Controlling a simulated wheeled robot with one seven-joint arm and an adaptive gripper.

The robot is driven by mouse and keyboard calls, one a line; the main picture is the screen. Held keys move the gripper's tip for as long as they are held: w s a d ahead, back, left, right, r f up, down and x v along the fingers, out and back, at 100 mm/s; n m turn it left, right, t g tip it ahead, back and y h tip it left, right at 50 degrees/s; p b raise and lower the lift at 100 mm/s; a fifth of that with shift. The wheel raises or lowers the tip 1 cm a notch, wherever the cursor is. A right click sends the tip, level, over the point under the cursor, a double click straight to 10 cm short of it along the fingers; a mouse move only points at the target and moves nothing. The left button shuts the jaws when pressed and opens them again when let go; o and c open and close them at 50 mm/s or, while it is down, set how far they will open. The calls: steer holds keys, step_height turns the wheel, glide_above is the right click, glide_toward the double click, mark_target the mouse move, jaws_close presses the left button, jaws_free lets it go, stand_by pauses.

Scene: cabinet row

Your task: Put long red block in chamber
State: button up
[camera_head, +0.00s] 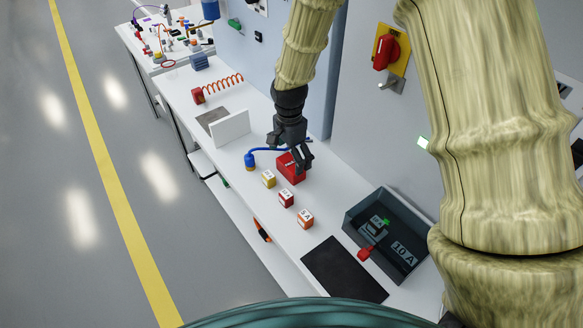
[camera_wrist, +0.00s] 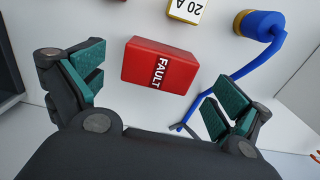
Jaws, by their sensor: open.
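The long red block (camera_head: 291,168) lies on the white bench below my gripper (camera_head: 299,160). In the wrist view the red block (camera_wrist: 160,66) shows a white "FAULT" label and sits between and beyond the spread green-padded fingers of my gripper (camera_wrist: 157,88). The gripper is open, with nothing held; whether the fingers reach down beside the block is unclear. A dark open-topped box (camera_head: 354,217) marked "10 A" stands at the right of the bench; it may be the chamber.
Yellow (camera_head: 268,178), red (camera_head: 286,198) and orange (camera_head: 305,218) small blocks line the front. A blue plug (camera_head: 250,160) and cable lie beside the red block. A white upright panel (camera_head: 231,128) stands left. A black mat (camera_head: 344,270) lies near the box.

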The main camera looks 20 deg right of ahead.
mark_target(290, 163)
steer(key=shift+d+f+p, duration=0.1)
steer(key=shift+f+p, duration=0.45)
steer(key=shift+f, duration=2)
steer(key=c, duration=1.2)
